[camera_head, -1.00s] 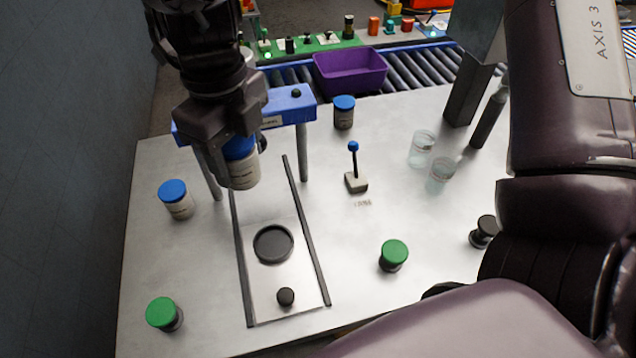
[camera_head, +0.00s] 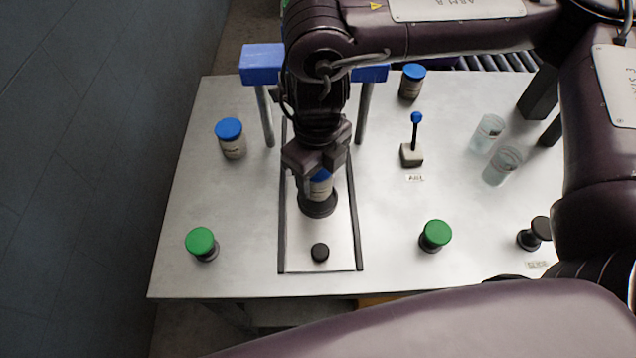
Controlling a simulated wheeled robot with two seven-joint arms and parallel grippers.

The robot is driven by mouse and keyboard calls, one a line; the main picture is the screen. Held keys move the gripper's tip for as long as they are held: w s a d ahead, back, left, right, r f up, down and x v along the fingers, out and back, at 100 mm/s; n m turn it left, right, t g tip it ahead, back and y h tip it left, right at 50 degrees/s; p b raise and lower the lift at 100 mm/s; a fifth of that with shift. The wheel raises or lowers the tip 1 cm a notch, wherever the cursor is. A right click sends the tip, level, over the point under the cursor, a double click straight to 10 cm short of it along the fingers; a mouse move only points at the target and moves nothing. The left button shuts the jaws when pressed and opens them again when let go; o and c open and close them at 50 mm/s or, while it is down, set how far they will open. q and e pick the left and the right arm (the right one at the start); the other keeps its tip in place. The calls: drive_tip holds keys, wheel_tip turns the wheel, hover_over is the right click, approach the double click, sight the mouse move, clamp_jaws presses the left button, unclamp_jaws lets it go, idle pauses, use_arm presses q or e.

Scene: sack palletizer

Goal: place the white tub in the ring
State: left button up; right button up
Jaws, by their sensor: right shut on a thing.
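The white tub (camera_head: 319,190) with a blue lid stands upright between the two dark rails. My right gripper (camera_head: 318,168) is shut on it from above and hides most of its lid. The black ring (camera_head: 317,208) shows around the tub's lower end. The tub's bottom is hidden, so I cannot tell whether it touches the plate inside the ring. My left gripper is not in view.
A blue gantry (camera_head: 262,66) on grey posts stands behind the rails. Other blue-lidded tubs stand left (camera_head: 230,139) and back right (camera_head: 411,82). Green-topped buttons flank the rails (camera_head: 201,243) (camera_head: 436,235). A blue-knobbed lever (camera_head: 412,150) and two clear glasses (camera_head: 503,166) stand right.

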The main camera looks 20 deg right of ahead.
sight(318, 186)
drive_tip(key=shift+f, duration=1.75)
drive_tip(key=shift+f, duration=0.1)
drive_tip(key=o, duration=1.1)
drive_tip(key=shift+c, duration=0.2)
wheel_tip(318, 186, up, 12)
drive_tip(key=shift+r, duration=0.15)
